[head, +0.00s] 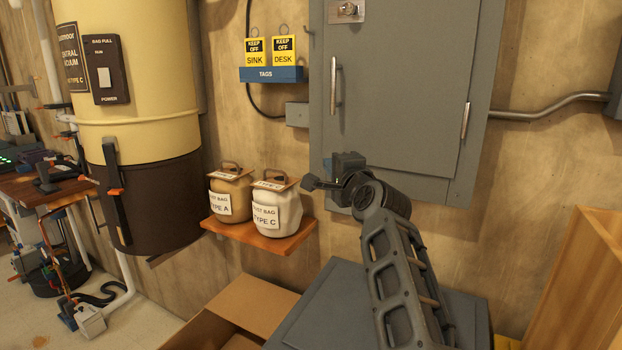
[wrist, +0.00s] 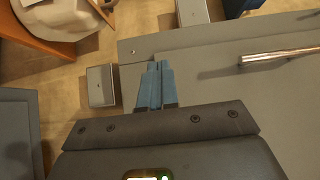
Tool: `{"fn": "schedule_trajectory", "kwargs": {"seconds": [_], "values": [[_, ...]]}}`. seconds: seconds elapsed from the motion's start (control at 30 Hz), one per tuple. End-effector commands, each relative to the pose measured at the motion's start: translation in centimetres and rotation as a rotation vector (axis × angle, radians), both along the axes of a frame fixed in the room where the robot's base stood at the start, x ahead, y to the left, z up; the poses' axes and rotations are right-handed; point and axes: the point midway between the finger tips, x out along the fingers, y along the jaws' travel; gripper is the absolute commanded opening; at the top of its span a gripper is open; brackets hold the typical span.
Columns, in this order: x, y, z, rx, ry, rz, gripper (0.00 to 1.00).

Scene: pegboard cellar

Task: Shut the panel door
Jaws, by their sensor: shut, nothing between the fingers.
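The grey panel door (head: 405,80) is on the wall cabinet in the head view, with an upright metal handle (head: 334,86) near its left edge. It looks flush or nearly flush with its frame; I cannot tell whether a small gap is left. The handle also shows in the wrist view (wrist: 280,57). My gripper (head: 328,166) is at the door's lower left corner, below the handle. In the wrist view its blue fingers (wrist: 155,84) are together and empty, over the cabinet's edge. I cannot tell whether they touch it. My wrist hides part of the door's bottom edge.
An orange shelf (head: 277,240) with two dust bags stands left of the cabinet. A tags rack (head: 271,75) hangs above it. A grey box top (head: 325,305) and an open cardboard box (head: 238,305) are below. A wooden crate (head: 585,280) stands at right.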

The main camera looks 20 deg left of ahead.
Motion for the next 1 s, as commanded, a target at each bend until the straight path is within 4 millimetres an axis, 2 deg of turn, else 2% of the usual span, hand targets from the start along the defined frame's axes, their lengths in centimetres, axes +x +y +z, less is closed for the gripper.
{"fn": "schedule_trajectory", "kwargs": {"seconds": [0.5,0.63,0.87,0.97,1.0], "values": [[-7.2,0.6,-0.2,-0.001,0.001,0.003,0.0],[-8.2,0.6,-0.1,-0.001,0.001,0.002,0.0],[-8.5,0.4,-0.3,-0.003,0.001,-0.002,0.0],[-8.6,-0.8,-2.0,-0.028,-0.007,-0.018,0.0],[-8.7,-1.8,-3.2,-0.046,-0.014,-0.031,0.0]]}}
